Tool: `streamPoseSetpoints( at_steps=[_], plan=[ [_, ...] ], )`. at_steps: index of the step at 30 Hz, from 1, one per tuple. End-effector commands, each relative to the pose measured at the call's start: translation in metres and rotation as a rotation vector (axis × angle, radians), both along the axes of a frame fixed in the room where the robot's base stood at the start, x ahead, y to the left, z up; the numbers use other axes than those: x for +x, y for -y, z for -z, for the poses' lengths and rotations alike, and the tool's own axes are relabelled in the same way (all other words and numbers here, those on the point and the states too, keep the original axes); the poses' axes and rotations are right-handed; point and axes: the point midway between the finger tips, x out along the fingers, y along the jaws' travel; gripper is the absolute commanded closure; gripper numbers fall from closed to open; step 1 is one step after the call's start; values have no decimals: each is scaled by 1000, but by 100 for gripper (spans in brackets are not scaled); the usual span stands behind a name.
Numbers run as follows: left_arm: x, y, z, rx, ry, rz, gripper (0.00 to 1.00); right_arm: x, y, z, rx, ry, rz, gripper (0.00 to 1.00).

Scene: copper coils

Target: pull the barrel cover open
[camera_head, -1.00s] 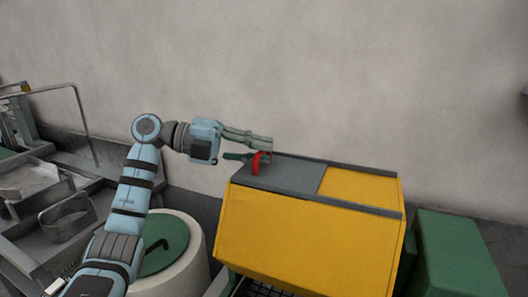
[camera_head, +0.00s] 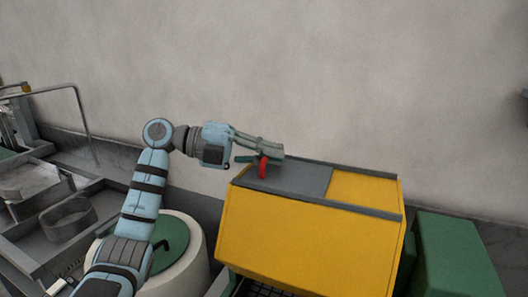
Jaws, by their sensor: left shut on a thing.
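The barrel cover is a flat grey panel (camera_head: 300,178) on top of a large yellow housing (camera_head: 305,235). A red upright handle (camera_head: 263,168) stands near the panel's left end. My left gripper (camera_head: 262,154) reaches in from the left above the panel and is shut on the red handle, with its fingers hiding the handle's upper part. To the right of the grey panel, a yellow surface (camera_head: 365,187) shows between the dark rails. My right gripper is not in view.
A pale round drum with a green top (camera_head: 172,243) stands left of the housing, partly behind my left arm. Green blocks (camera_head: 455,255) stand at the right. Grey metal trays (camera_head: 30,185) lie at the far left. A plain wall rises behind.

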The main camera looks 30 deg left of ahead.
Motion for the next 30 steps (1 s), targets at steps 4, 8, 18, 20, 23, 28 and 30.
streamPoseSetpoints(
  at_steps=[4, 8, 18, 20, 23, 28, 30],
  plan=[
    [1, 38, -4, 3, -7, 7, 100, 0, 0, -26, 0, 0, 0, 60],
    [3, 74, -5, 1, -9, 6, 100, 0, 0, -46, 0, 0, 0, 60],
    [5, 108, 0, -1, -5, 2, 100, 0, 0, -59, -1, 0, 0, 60],
    [5, 108, 1, -1, -5, 2, 100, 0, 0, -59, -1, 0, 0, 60],
    [5, 107, 1, -1, -4, 1, 100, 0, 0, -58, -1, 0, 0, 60],
    [5, 107, 1, -1, -4, 1, 82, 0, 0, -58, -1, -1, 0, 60],
    [5, 107, 0, 0, -3, 1, 82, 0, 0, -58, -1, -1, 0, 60]
  ],
)
